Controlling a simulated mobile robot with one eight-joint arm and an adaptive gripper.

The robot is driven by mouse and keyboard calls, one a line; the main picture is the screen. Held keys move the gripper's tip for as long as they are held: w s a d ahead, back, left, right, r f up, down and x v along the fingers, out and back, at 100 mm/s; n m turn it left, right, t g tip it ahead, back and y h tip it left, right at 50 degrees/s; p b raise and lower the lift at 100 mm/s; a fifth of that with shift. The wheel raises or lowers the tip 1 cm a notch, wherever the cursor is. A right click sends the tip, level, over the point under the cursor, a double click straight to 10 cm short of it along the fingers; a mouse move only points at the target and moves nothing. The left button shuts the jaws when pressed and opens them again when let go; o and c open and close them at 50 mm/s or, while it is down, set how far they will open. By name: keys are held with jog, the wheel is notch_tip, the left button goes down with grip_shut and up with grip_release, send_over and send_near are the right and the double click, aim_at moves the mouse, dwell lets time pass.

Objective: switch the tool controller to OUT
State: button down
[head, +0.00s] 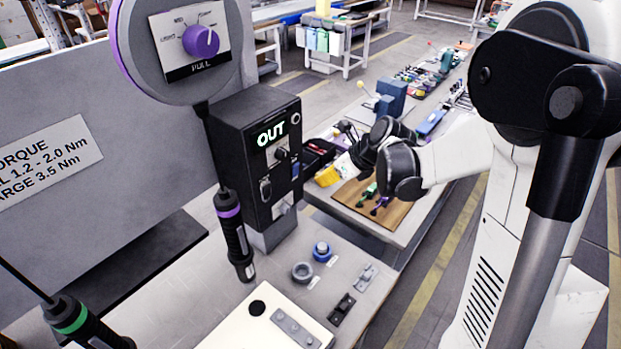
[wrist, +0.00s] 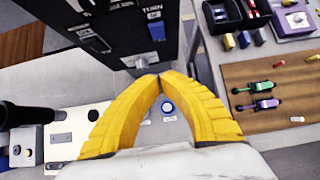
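The tool controller (head: 237,140) is a black box on the bench, with a lit display (head: 272,134) reading OUT in green. Below it are a dark knob (head: 282,155) and a lever-like fitting (head: 265,190). The controller's front also shows at the top of the wrist view (wrist: 120,30), with a label whose readable part says TURN. My gripper (head: 325,178) is to the right of the controller, apart from its front. In the wrist view its yellow fingers (wrist: 160,77) meet at the tips, with nothing visible between them. The display is out of the wrist view.
A screwdriver with a purple band (head: 233,235) hangs close left of the controller; a green-banded one (head: 80,325) is at lower left. A wooden board (wrist: 270,90) with small tools lies right.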

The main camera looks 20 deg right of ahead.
jog(key=shift+s+f+p+v, duration=0.15)
jog(key=shift+v, duration=0.9)
jog(key=shift+s+f+p+v, duration=0.15)
jog(key=shift+v, duration=0.9)
jog(key=shift+d, duration=0.2)
